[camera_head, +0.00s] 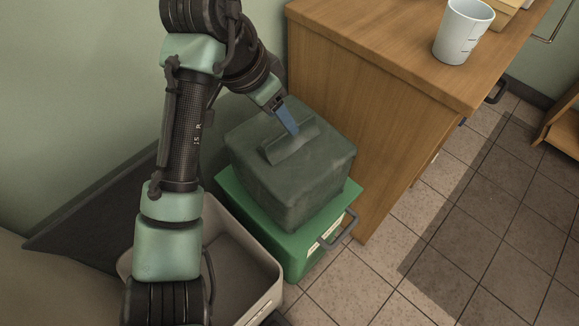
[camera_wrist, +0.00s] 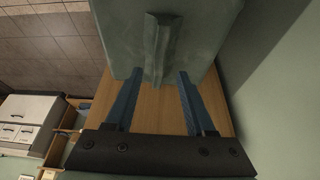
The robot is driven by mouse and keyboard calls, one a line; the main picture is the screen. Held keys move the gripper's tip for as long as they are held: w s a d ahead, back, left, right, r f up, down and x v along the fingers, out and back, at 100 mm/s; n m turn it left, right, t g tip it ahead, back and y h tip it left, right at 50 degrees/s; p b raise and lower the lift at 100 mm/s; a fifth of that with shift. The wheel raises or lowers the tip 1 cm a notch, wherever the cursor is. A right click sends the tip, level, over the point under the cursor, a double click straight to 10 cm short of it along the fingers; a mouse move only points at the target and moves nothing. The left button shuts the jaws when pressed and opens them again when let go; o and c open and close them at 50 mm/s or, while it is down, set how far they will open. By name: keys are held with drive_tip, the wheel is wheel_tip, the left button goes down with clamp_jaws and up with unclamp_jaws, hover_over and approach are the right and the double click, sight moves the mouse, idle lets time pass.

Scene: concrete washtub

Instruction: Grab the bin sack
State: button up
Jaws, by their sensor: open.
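The bin sack (camera_head: 285,180) is a dark grey-green, box-shaped bundle with a raised ridge (camera_head: 287,143) along its top. It sits on a green bin (camera_head: 300,258) between the wall and the wooden cabinet. My gripper (camera_head: 294,131) is at the ridge, with one blue finger overlapping its upper right part in the head view. In the wrist view, my gripper (camera_wrist: 160,74) is open, and the near end of the ridge (camera_wrist: 160,45) appears between the two fingertips. Whether either finger touches the ridge I cannot tell.
A wooden cabinet (camera_head: 370,90) stands close to the right of the sack, with a white measuring cup (camera_head: 463,30) on top. An open beige bin (camera_head: 270,272) is at the front left. Tiled floor (camera_head: 470,210) is clear at the right.

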sight(289, 160)
drive_tip(key=b+x, duration=0.2)
drive_tip(key=x, duration=0.4)
drive_tip(key=shift+b, duration=0.3)
drive_tip(key=shift+r, duration=0.1)
clamp_jaws()
drive_tip(key=shift+s+f, duration=0.1)
drive_tip(key=shift+f, duration=0.1)
idle(1.1)
drive_tip(key=shift+r, duration=0.1)
